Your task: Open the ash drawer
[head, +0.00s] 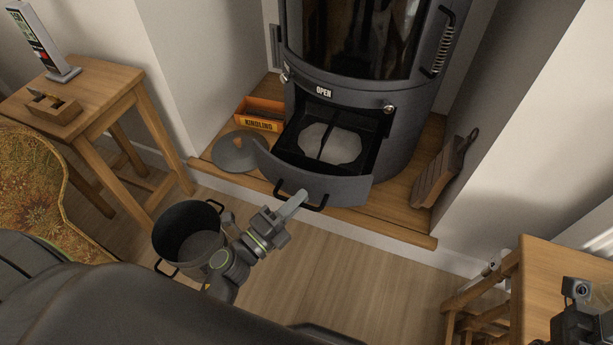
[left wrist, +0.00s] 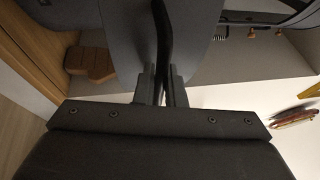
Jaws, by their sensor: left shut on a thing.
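The ash drawer (head: 318,187) sticks out from the bottom of the dark stove (head: 400,120), under the label "OPEN". A pale grey patch of ash (head: 328,143) shows inside it. A black bar handle (head: 315,207) is on its curved grey front. My left gripper (head: 294,203) is at the handle and shut on it. In the left wrist view the two fingers (left wrist: 160,85) stand on either side of the dark handle (left wrist: 162,45). My right gripper (head: 580,315) is only partly in view at the lower right corner, and its fingers cannot be made out.
A black bucket (head: 190,228) stands on the floor left of my left arm. A round grey lid (head: 238,152) and a kindling box (head: 262,112) lie left of the drawer on the wooden hearth (head: 408,220).

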